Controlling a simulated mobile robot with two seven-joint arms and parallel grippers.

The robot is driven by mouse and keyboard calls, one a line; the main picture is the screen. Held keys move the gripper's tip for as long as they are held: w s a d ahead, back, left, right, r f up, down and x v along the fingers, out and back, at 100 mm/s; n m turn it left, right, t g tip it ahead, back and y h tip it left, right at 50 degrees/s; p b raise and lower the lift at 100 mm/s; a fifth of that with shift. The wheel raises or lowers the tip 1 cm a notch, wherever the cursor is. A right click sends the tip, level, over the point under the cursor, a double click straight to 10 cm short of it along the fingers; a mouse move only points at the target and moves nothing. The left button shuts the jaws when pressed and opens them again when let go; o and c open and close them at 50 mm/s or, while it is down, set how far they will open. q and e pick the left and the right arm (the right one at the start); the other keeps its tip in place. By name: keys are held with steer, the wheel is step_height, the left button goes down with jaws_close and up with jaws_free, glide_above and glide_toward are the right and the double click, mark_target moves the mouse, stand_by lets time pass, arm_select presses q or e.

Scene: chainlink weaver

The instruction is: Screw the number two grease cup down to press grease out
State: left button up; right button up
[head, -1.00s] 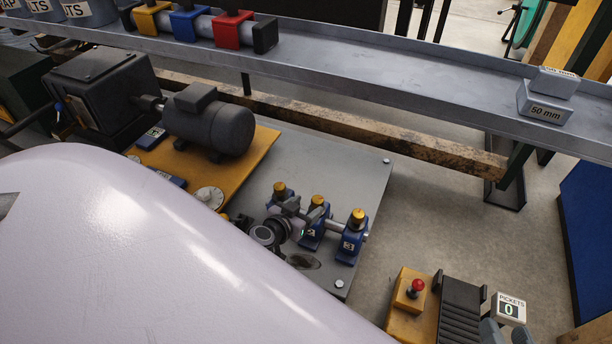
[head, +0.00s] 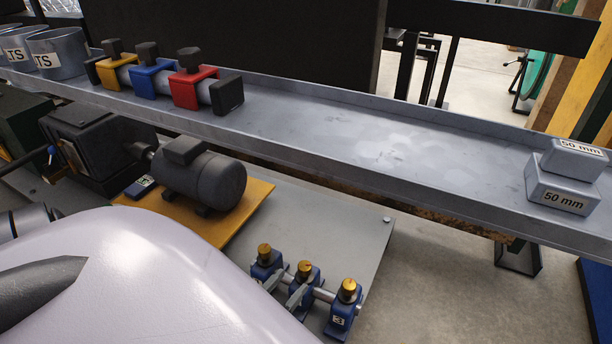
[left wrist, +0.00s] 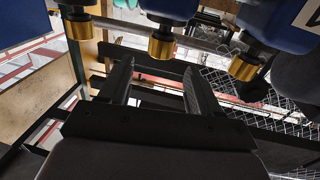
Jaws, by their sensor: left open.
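Three brass grease cups sit on blue bearing blocks along a grey shaft at the bottom of the head view. The number two cup (head: 306,270) is the middle one, upright on its block (head: 303,299). Its neighbours are the left cup (head: 264,251) and the number three cup (head: 348,290). My left gripper (head: 286,287) is open, its grey fingers just on the near side of the middle cup. In the left wrist view, the middle cup (left wrist: 162,44) shows between and beyond the open fingertips (left wrist: 157,70); I cannot tell whether they touch it. My right gripper is out of view.
A motor (head: 203,180) stands on a yellow plate (head: 240,213) left of the bearings. A long grey rail (head: 390,150) runs behind, carrying coloured clamps and 50 mm blocks (head: 563,197).

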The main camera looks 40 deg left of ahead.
mark_target(300, 271)
arm_select(q)
steer(key=shift+w+a+b, duration=0.15)
steer(key=shift+w+a, duration=0.1)
steer(key=shift+w, duration=1.15)
steer(key=shift+w+a+b, duration=0.15)
steer(key=shift+w+a, duration=0.05)
steer(key=shift+w, duration=1.15)
steer(key=c, duration=1)
